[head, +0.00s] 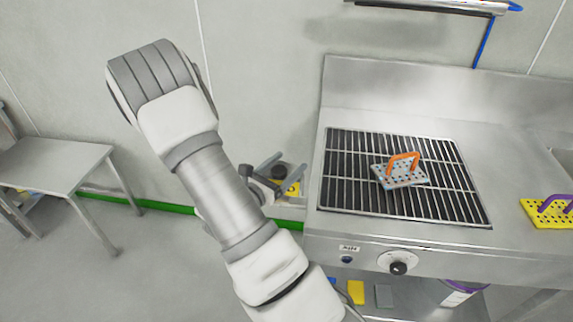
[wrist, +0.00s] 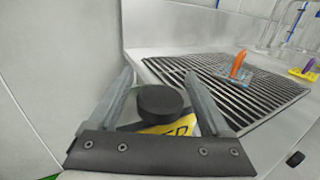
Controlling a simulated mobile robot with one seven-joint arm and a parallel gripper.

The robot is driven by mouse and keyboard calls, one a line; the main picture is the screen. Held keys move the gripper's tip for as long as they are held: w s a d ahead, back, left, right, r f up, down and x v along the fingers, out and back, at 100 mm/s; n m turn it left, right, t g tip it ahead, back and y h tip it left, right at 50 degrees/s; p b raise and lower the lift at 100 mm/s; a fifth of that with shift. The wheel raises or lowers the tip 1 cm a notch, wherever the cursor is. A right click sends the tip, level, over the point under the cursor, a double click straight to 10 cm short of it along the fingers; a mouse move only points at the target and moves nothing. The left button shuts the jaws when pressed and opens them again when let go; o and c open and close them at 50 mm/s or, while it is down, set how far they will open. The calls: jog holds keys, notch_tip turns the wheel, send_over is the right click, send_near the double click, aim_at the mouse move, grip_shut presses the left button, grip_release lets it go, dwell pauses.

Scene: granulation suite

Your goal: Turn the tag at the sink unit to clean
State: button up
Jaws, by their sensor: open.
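The tag shows in the wrist view as a round black knob (wrist: 160,103) over a yellow face (wrist: 172,127) with dark lettering, mostly hidden. In the head view the black knob (head: 279,171) and a yellow patch (head: 292,188) show at the left side of the steel sink unit (head: 340,227). My gripper (wrist: 158,76) is open, with one finger on each side of the knob in the picture. In the head view my gripper (head: 283,163) is at the tag, partly hidden by my wrist. I cannot tell whether the fingers touch the knob.
A grate (head: 350,178) on the unit holds a perforated plate with an orange handle (head: 403,163). A yellow perforated plate (head: 545,213) with a purple handle lies at right. A round control (head: 398,266) is on the unit's front. A steel table (head: 50,163) stands at left.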

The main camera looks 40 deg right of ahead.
aim_at(274, 168)
grip_shut()
dwell(0.4)
